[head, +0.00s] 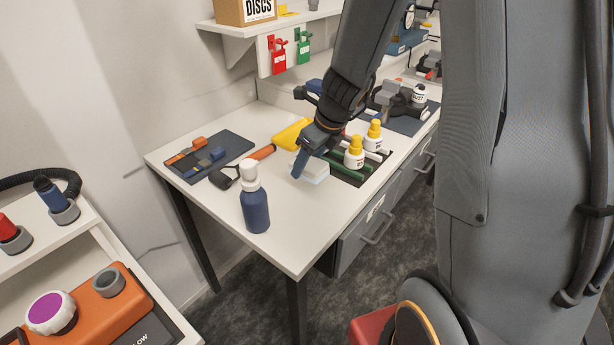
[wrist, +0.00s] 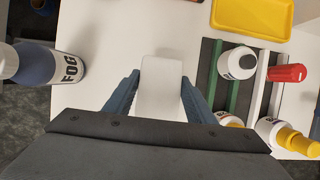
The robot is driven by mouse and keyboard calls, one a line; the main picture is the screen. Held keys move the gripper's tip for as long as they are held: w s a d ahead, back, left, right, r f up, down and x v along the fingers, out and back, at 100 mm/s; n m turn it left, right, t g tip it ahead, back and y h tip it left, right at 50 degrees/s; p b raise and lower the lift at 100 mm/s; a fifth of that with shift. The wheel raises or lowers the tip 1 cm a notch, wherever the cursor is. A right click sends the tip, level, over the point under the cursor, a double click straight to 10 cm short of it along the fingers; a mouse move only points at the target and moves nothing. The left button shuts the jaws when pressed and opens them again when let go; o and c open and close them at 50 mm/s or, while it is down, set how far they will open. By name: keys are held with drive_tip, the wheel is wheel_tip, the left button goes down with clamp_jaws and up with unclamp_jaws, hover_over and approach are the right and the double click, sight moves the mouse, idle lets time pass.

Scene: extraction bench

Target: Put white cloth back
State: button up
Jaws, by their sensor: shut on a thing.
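The white cloth (head: 316,171) is a small pale folded block at the middle of the bench. In the wrist view the cloth (wrist: 161,88) lies between the two blue fingers. My gripper (head: 302,166) is shut on it; in the wrist view my gripper (wrist: 160,78) has one finger along each long side. The cloth is at or just above the bench top; I cannot tell which. Part of it is hidden behind the finger in the head view. A dark rack with a green rail (wrist: 235,85) and white rails is close to its right.
A blue FOG bottle (head: 255,208) stands at the front left of the cloth. White bottles with yellow caps (head: 354,153) stand at the rack. A yellow tray (head: 291,135) is behind. A dark tool mat (head: 232,145) lies at the left. The bench front (head: 300,240) is clear.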

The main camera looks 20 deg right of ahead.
sight(307, 187)
drive_tip(key=shift+f+b, duration=0.4)
drive_tip(key=shift+f, duration=1.65)
drive_tip(key=shift+f, duration=0.1)
drive_tip(key=shift+f+b, duration=0.35)
drive_tip(key=shift+b, duration=0.15)
drive_tip(key=o, duration=1.4)
drive_tip(key=shift+r, duration=0.1)
